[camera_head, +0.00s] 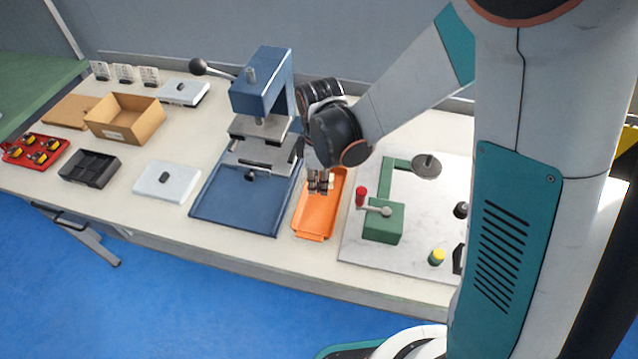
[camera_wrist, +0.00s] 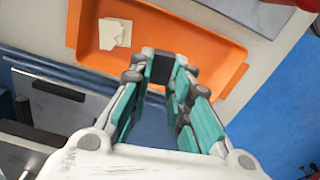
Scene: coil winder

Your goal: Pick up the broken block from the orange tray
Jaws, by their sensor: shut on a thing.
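The orange tray (camera_head: 318,218) lies on the bench between the blue press and the pale board. My gripper (camera_head: 320,183) points down over its far part. In the wrist view, my gripper (camera_wrist: 161,70) has its fingertips closed on a small dark block (camera_wrist: 162,69), seen against the orange tray (camera_wrist: 205,52). I cannot tell whether this block is broken or whether it touches the tray floor. A pale, uneven-edged piece (camera_wrist: 114,34) lies in the tray, apart from the fingers. In the head view the fingers hide much of the tray's contents.
The blue press (camera_head: 262,85) with its blue base tray (camera_head: 235,212) stands close on the left. On the right is a pale board (camera_head: 400,253) with a green winder (camera_head: 384,222). A cardboard box (camera_head: 125,117), a black tray (camera_head: 90,167) and a red tray (camera_head: 34,151) are further left.

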